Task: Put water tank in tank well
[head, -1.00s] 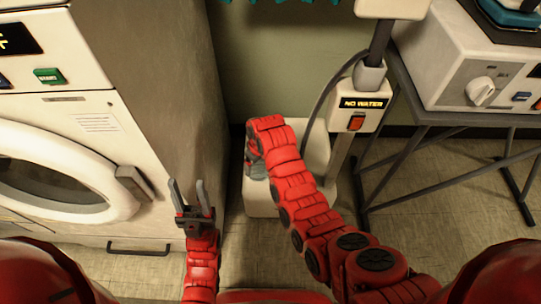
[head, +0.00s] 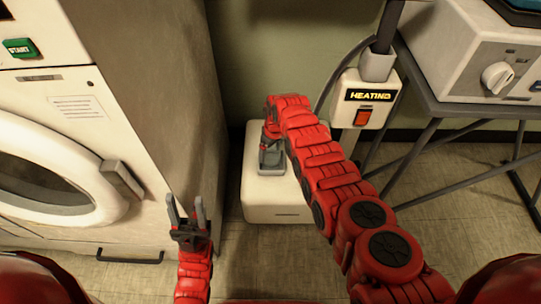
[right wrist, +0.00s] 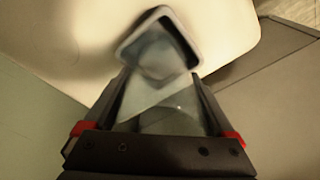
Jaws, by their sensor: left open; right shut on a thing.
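The translucent water tank (right wrist: 160,97) is between the fingers of my right gripper (right wrist: 160,82), which is shut on it. In the head view my right gripper (head: 270,143) points down over the white base unit (head: 270,214), with a grey piece directly beneath it. In the right wrist view the tank's far end meets a dark-rimmed square opening, the tank well (right wrist: 160,12), on the white unit. The arm partly hides this spot in the head view, and I cannot tell how deep the tank sits. My left gripper (head: 186,210) is open and empty, left of the unit.
A washing machine (head: 75,150) fills the left. A metal-framed table (head: 440,105) with a machine on it is at the right. Floor in front of the unit is clear.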

